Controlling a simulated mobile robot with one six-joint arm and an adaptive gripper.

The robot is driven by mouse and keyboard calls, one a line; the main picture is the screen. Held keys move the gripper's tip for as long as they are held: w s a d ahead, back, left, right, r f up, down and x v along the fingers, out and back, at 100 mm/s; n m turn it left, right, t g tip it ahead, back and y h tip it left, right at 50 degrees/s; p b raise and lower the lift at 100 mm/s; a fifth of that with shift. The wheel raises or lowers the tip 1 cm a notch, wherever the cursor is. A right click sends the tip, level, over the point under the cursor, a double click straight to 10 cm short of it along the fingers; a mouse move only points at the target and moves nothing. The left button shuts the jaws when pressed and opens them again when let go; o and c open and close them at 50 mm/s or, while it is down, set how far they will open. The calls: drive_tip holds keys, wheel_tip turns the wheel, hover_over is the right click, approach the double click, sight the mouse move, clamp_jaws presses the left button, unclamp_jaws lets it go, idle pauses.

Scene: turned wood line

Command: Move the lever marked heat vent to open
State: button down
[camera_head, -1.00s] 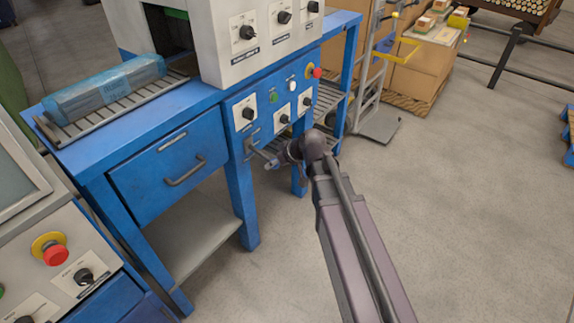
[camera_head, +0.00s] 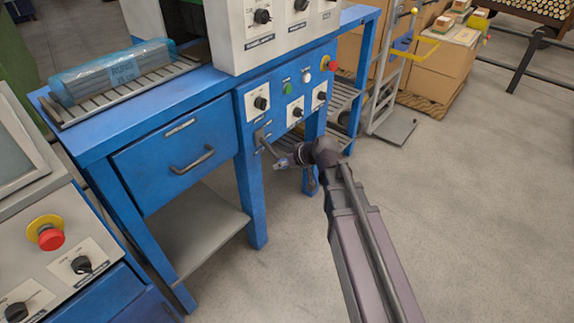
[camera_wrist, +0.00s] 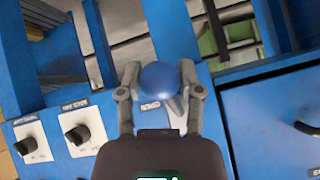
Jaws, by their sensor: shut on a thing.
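The lever (camera_head: 267,146) sticks out from the lower left of the blue control panel, left of my arm, and slants down toward my gripper. In the wrist view its round blue knob (camera_wrist: 160,79) sits between my two grey fingers. My gripper (camera_head: 280,163) is shut on this knob; it fills the wrist view's lower middle (camera_wrist: 160,88). A small white label (camera_wrist: 150,105) shows beside the knob, but I cannot read it. The lever's shaft is mostly hidden behind the knob in the wrist view.
Rotary switches (camera_head: 260,103) and a red button (camera_head: 331,62) are on the panel close by. A drawer with a handle (camera_head: 192,160) is to the left. A blue table leg (camera_head: 250,200) stands just below the lever.

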drive_tip(key=shift+f, duration=0.1)
idle(0.3)
drive_tip(key=shift+c, duration=1.3)
unclamp_jaws()
drive_tip(key=shift+a, duration=0.1)
